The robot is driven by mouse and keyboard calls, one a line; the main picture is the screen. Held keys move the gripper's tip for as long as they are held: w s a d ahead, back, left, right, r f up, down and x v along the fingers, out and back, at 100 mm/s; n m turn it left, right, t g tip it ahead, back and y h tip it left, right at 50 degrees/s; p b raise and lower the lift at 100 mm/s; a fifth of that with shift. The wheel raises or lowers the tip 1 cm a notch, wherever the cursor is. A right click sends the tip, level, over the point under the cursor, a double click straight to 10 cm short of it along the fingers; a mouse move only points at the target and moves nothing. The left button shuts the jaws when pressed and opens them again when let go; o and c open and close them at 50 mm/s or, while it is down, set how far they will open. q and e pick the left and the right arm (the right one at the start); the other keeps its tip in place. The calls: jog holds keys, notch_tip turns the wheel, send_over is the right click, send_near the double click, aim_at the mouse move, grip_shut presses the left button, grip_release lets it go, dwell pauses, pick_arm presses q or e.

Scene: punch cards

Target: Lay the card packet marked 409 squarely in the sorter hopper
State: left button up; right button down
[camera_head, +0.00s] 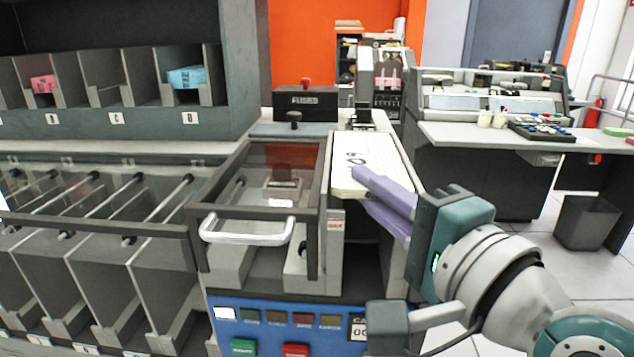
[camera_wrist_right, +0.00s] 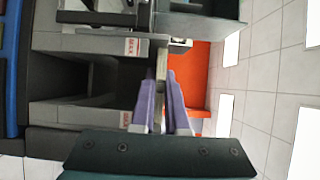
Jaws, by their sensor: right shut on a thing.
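The cream card packet (camera_head: 370,172) is in the purple fingers of my right gripper (camera_head: 388,200), which is shut on its near right part. Dark marking shows on its top, but the fingers cover some of it and I cannot read the full number. The packet looks roughly flat beside the glazed cover. In the right wrist view, its thin edge (camera_wrist_right: 161,72) shows between the fingers (camera_wrist_right: 162,105). The sorter hopper (camera_wrist_right: 110,80) is a dark gap between grey walls with red-and-white labels. The packet appears apart from its floor. My left gripper is not in view.
A glazed cover (camera_head: 318,215) with a white handle (camera_head: 246,230) stands left of the packet. Below is a blue button panel (camera_head: 270,325). Sorter pockets (camera_head: 120,270) and a rack with pink and blue packets (camera_head: 187,76) are at left. A desk (camera_head: 500,135) stands at right.

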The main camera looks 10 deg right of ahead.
jog(key=shift+f, duration=0.1)
notch_tip(320, 180, down, 9)
jog(key=b, duration=0.7)
jog(key=shift+b, duration=0.4)
jog(key=c, duration=0.8)
grip_release()
jog(key=shift+c, duration=0.2)
jog(key=v, duration=1)
jog(key=shift+p, duration=0.3)
